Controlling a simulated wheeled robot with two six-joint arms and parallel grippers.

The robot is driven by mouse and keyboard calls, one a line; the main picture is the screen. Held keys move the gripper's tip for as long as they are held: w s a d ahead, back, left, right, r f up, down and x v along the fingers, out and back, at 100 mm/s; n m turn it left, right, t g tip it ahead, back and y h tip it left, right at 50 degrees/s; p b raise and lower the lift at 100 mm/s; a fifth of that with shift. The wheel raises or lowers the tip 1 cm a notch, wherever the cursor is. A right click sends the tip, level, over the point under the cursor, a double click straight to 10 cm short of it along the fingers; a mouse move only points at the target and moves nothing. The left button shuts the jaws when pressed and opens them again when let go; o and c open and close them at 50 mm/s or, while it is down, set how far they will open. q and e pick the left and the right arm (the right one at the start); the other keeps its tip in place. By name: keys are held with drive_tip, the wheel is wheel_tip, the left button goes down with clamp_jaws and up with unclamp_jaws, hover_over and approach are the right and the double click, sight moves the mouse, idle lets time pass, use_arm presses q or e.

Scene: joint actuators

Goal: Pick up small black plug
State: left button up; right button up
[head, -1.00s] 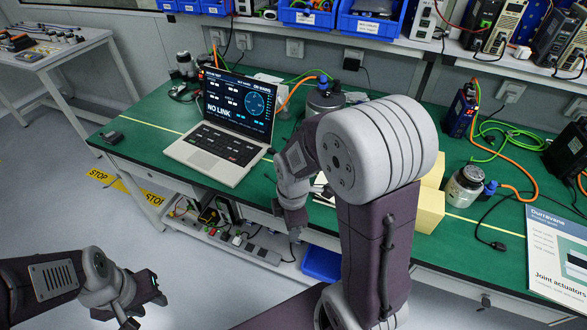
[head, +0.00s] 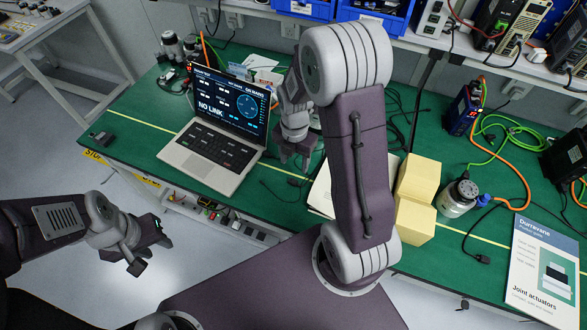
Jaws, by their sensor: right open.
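A small black plug (head: 483,258) on a thin black cable lies on the green bench at the right, left of the poster. A thin dark cable (head: 272,186) also lies on the bench below my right gripper; whether it ends in a plug is hard to tell. My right gripper (head: 294,163) is open and empty, pointing down above the bench, just right of the laptop. It is well left of the plug at the right. My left gripper (head: 151,256) is off the bench at the lower left, over the floor, with its fingers apart and nothing between them.
The open laptop (head: 215,140) stands left of my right gripper. Yellow blocks (head: 415,195), white papers (head: 322,190), a grey cylinder (head: 457,198) and the poster (head: 541,265) occupy the right side. A small black block (head: 101,138) lies at the bench's left end.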

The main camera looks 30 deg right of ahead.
sight(293, 180)
drive_tip(key=f, duration=0.3)
drive_tip(key=shift+s+a+f, duration=0.15)
drive_tip(key=shift+s+f, duration=0.05)
drive_tip(key=shift+s, duration=0.15)
drive_tip(key=shift+w+f, duration=0.3)
drive_tip(key=shift+f, duration=0.15)
drive_tip(key=f, duration=0.2)
drive_tip(key=f+b, duration=0.1)
drive_tip(key=f, duration=0.1)
drive_tip(key=shift+s+a, duration=0.15)
drive_tip(key=shift+s, duration=0.05)
drive_tip(key=shift+w+f, duration=0.2)
drive_tip(key=shift+f, duration=0.15)
drive_tip(key=shift+s+r, duration=0.1)
clamp_jaws()
